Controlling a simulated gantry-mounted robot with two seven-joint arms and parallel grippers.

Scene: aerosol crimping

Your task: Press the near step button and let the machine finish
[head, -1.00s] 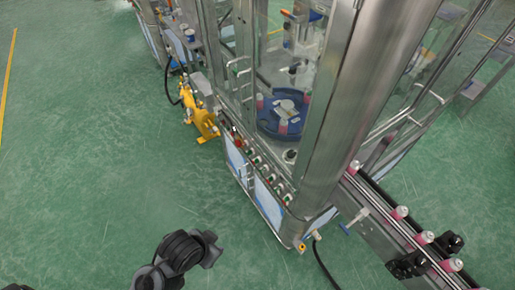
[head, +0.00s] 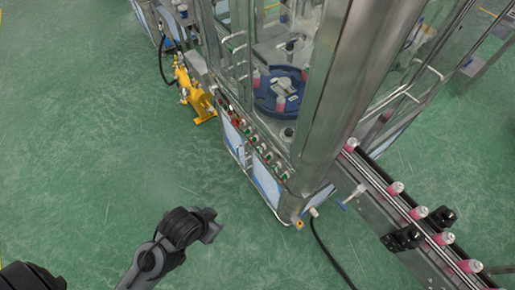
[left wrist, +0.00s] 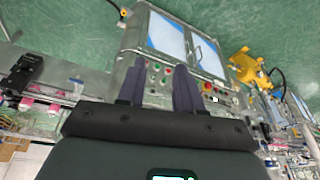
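The crimping machine (head: 330,110) is a steel-framed cabinet with clear panels. A row of small coloured buttons (head: 262,150) runs along its front ledge, red ones toward the far end and several green ones. In the left wrist view the button panel (left wrist: 190,82) appears beyond my fingers; which one is the near step button I cannot tell. My left gripper (left wrist: 158,88) has two dark fingers apart with nothing between them. Red and green buttons show between and beside the fingertips, and no contact is clear. My left arm shows low in the head view, its fingers indistinct. My right gripper is not in view.
Inside the machine, a blue turntable (head: 278,92) carries pink cans. A conveyor (head: 385,205) with several pink cans runs out at the right, with black clamps (head: 405,238) beside it. A yellow unit (head: 195,95) stands left of the machine. The green floor (head: 90,130) in front is open.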

